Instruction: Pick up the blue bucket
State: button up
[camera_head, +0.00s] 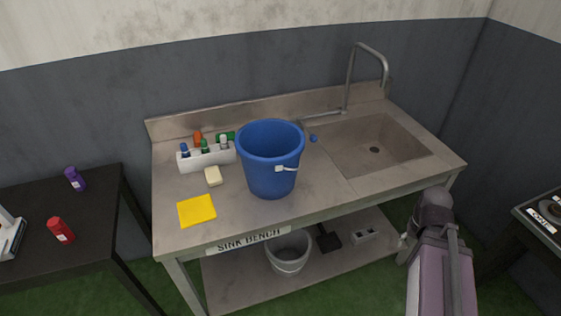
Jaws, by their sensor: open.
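The blue bucket (270,165) stands upright on the sink bench (330,192), left of the sink basin and near the bench's middle. Its open top faces up, and no contents show inside. A light handle grip rests against its right front side. Part of my arm shows at the lower right, in front of the bench's right end and apart from the bucket. My gripper's fingers do not show.
A white caddy with bottles (207,157), a cream block (213,176) and a yellow cloth (197,210) lie left of the bucket. A tall faucet (368,62) rises behind the basin (372,148). A pale bucket (289,252) stands on the lower shelf. A black table (90,240) is at left.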

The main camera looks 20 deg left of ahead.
aim_at(269, 151)
jog(key=z, duration=0.1)
jog(key=k, duration=1.3)
jog(key=u, duration=1.35)
jog(key=i, duration=1)
